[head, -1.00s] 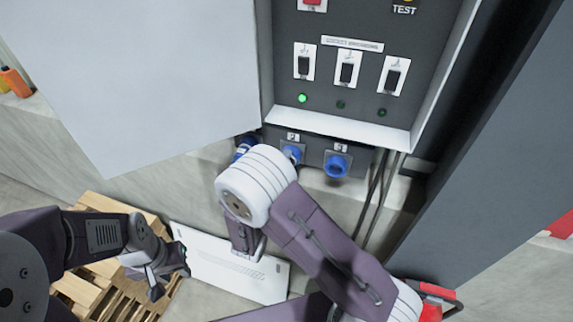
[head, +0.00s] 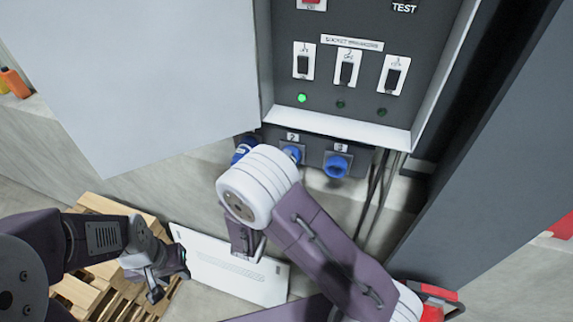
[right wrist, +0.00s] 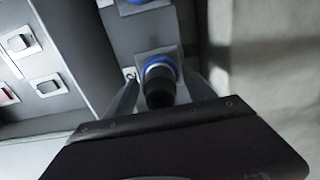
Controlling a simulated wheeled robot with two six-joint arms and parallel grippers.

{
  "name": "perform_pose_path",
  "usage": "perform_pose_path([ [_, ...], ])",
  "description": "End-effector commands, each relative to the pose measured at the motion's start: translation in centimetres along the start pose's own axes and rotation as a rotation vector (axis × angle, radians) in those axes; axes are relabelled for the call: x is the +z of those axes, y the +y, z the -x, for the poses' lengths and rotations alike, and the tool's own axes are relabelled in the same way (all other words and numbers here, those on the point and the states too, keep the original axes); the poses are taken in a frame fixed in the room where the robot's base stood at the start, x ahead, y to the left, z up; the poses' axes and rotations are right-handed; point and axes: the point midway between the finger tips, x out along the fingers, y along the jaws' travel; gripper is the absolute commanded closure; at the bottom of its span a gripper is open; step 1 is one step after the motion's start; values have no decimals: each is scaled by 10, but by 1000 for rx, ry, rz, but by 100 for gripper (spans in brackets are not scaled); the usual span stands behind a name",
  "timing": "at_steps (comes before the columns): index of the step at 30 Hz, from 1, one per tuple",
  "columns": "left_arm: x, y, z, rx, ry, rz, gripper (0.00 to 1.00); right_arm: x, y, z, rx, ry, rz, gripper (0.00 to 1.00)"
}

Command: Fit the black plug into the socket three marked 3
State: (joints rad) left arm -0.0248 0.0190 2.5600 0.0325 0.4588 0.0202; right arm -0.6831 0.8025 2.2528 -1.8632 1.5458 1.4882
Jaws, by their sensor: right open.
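The black plug (right wrist: 159,88) sits at a blue-ringed socket in the right wrist view, beside a label that looks like 2. My right gripper (right wrist: 160,92) is open, with one finger on each side of the plug. Socket three (head: 337,165), blue under its label 3, is empty at the right of the socket strip in the head view. Socket two (head: 292,153) is partly covered there by my right arm, which hides the plug and right gripper. My left gripper (head: 168,280) hangs low at the left, its fingers apart and empty.
Above the sockets is a cabinet panel (head: 328,110) with three breakers and a lit green lamp (head: 302,98). An open cabinet door (head: 150,80) stands at the left. Cables (head: 372,195) hang right of socket three.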

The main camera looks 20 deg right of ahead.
Motion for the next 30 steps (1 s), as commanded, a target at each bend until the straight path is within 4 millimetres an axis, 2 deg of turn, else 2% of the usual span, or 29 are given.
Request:
perform_pose_path([
  [22,1,0,-8,0,0,0,64,0,0,0,0,0,0,37],
  [23,1,0,-8,0,0,0,64,0,0,0,0,0,0,40],
  [27,1,0,-8,0,0,0,64,0,0,0,0,0,0,79],
  [29,1,0,-8,0,0,0,64,0,0,0,0,0,0,96],
  [30,1,0,-8,0,0,0,64,0,0,0,0,0,0,100],
])
